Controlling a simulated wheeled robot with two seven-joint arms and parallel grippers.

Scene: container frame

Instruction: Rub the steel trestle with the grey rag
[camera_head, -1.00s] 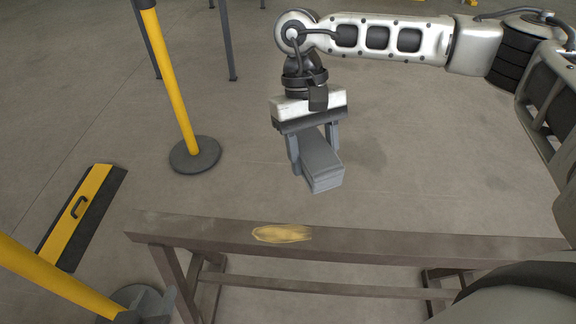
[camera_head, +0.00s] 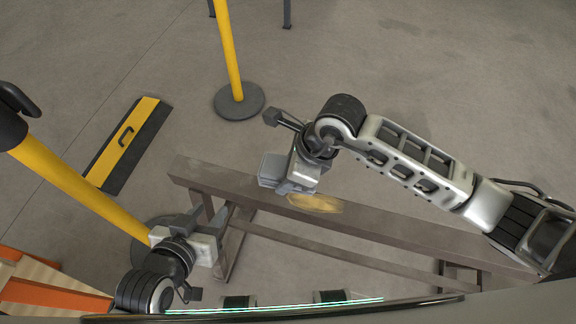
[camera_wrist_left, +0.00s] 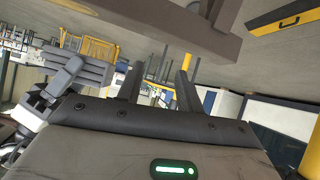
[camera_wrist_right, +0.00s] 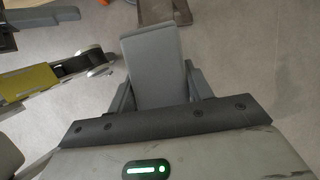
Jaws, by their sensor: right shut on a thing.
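The steel trestle (camera_head: 400,231) is a brown-grey beam on legs, running slantwise across the head view. A yellowish patch (camera_head: 316,203) lies on its top face. My right gripper (camera_head: 281,174) is shut on the grey rag (camera_head: 268,170), a folded block that also shows between the fingers in the right wrist view (camera_wrist_right: 155,65). The rag is at the beam, just left of the patch; I cannot tell if it touches. My left gripper (camera_head: 212,237) is low at the left, near the trestle's left legs. Its fingers are apart and empty in the left wrist view (camera_wrist_left: 160,75).
A yellow post on a round dark base (camera_head: 239,101) stands behind the trestle. A second yellow post (camera_head: 80,192) slants in at the left, beside a yellow-and-black floor piece (camera_head: 129,144). Orange and wooden pieces (camera_head: 45,292) lie bottom left. Floor at upper right is clear.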

